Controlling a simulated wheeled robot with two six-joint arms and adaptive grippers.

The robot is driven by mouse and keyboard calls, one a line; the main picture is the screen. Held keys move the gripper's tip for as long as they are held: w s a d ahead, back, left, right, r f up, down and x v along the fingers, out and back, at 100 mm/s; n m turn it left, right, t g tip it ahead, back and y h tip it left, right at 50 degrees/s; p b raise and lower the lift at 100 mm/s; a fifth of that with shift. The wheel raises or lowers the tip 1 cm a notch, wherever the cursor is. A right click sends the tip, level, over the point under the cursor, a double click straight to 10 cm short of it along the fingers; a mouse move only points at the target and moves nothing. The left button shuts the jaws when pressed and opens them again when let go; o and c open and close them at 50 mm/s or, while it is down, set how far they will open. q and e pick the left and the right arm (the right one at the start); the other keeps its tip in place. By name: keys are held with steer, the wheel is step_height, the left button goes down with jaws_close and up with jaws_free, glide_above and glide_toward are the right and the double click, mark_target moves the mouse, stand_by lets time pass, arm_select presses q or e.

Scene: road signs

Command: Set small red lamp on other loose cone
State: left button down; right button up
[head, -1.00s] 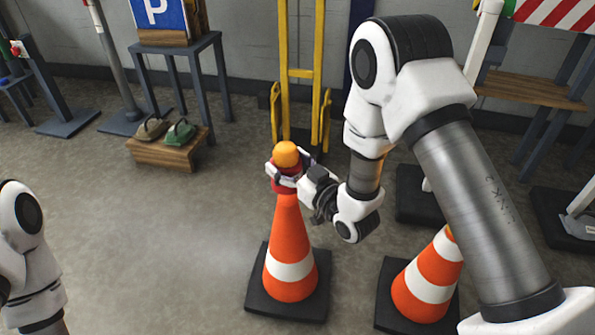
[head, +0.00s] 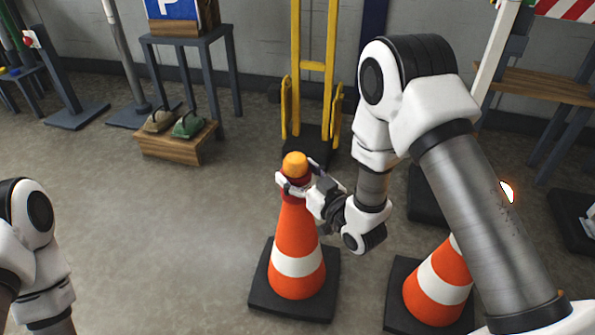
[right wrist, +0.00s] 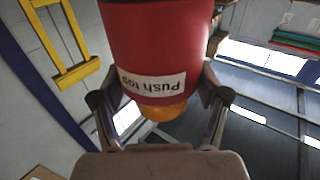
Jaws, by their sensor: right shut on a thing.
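The small red lamp has a red body and an orange dome (head: 295,164). It is upright at the tip of the left orange-and-white cone (head: 296,240), which stands on a black base. My right gripper (head: 294,187) is shut around the lamp's red body from the right. The fingers cover where lamp and cone meet, so I cannot tell whether it rests on the tip. In the right wrist view the red body (right wrist: 155,40) with a "Push top" label sits between the fingers. My left arm shows at the left edge; its gripper is out of view.
A second cone (head: 437,285) stands to the right, its top hidden by my right arm. A bright orange glow (head: 507,191) shows beside that arm. A yellow hand truck (head: 330,110) stands behind; a wooden box (head: 178,145) sits back left. The left floor is clear.

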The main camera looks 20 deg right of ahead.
steer(key=shift+f, duration=0.15)
stand_by(0.3)
steer(key=o, duration=1.4)
steer(key=v, duration=1.2)
